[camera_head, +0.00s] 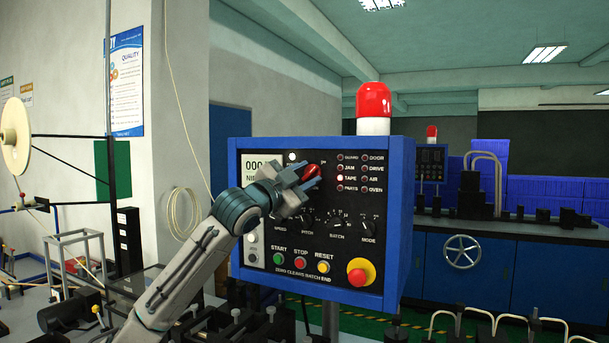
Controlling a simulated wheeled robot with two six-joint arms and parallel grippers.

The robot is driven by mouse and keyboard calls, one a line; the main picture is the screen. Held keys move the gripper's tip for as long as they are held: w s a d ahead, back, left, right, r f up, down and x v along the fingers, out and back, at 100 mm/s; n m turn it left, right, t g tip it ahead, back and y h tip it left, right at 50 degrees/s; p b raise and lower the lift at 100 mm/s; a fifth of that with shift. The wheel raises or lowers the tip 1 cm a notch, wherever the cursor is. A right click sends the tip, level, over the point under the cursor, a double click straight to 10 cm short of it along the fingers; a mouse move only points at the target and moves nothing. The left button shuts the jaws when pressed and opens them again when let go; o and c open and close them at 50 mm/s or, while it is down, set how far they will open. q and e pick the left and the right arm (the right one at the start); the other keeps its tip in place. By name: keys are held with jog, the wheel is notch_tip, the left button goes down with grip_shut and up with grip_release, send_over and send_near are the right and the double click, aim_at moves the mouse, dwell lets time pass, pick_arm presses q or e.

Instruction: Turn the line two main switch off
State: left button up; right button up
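A blue control box (400,220) with a black front panel stands in the middle of the head view. A red switch handle (313,172) sits in the upper middle of this panel, partly covered by my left gripper (307,182). The gripper's fingers are at the handle, with red showing at their tips. I cannot tell whether they are closed on it or only around it. The switch's position marks are mostly hidden, and no line number is readable. My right gripper is not in view.
Below are several black knobs, green start (278,258), red stop (300,263) and yellow reset (322,267) buttons, and a red emergency stop (358,275). A red beacon (373,105) tops the box. Another panel (431,160) stands behind.

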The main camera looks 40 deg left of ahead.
pick_arm(q)
grip_shut()
